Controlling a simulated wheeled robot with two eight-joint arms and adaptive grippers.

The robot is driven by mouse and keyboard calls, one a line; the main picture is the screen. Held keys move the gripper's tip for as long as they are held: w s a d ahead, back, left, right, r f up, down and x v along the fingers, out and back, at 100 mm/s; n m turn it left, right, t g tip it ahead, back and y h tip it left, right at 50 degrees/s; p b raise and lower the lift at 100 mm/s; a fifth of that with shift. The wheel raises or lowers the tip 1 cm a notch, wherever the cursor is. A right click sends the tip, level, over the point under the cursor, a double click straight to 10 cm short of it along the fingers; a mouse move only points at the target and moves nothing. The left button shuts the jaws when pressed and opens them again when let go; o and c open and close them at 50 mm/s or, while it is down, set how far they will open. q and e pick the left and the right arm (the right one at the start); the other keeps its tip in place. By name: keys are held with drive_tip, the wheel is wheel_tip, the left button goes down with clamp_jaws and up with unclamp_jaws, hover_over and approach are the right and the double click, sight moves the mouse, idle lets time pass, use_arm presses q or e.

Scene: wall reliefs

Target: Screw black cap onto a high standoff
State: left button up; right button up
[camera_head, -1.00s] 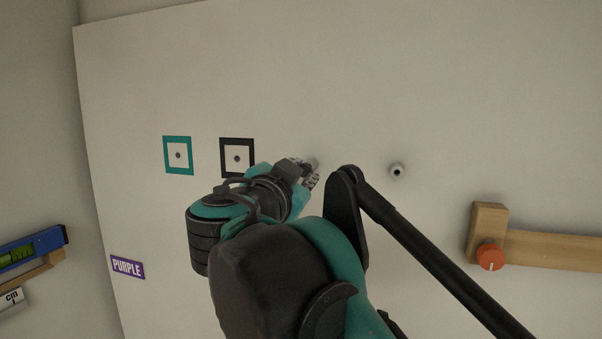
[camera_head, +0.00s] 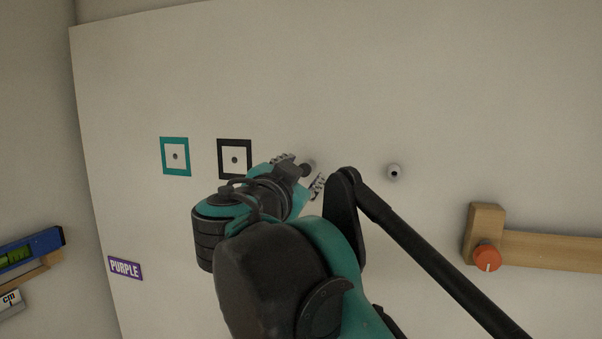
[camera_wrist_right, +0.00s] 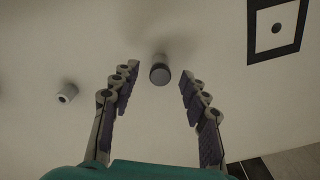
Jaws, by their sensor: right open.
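A pale standoff (camera_wrist_right: 159,58) sticks out from the white panel, with the dark round cap (camera_wrist_right: 161,76) at its outer end. In the head view the dark cap (camera_head: 305,169) shows between my fingertips, and the standoff is partly hidden. My right gripper (camera_wrist_right: 158,73) is open, with one finger on each side of the cap and a gap to both. The gripper also shows in the head view (camera_head: 304,170). I cannot tell how tightly the cap sits. A second pale standoff (camera_head: 394,172) has no black cap on it; it also shows in the wrist view (camera_wrist_right: 67,92). My left gripper is out of view.
A black square frame (camera_head: 235,159) and a teal one (camera_head: 175,156) are on the panel at left. A purple label (camera_head: 125,268) is lower left. A wooden bar (camera_head: 550,250) with an orange knob (camera_head: 487,258) stands at right.

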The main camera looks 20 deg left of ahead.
drive_tip(key=s, duration=1.1)
drive_tip(key=shift+s+a, duration=0.2)
drive_tip(key=shift+s, duration=0.2)
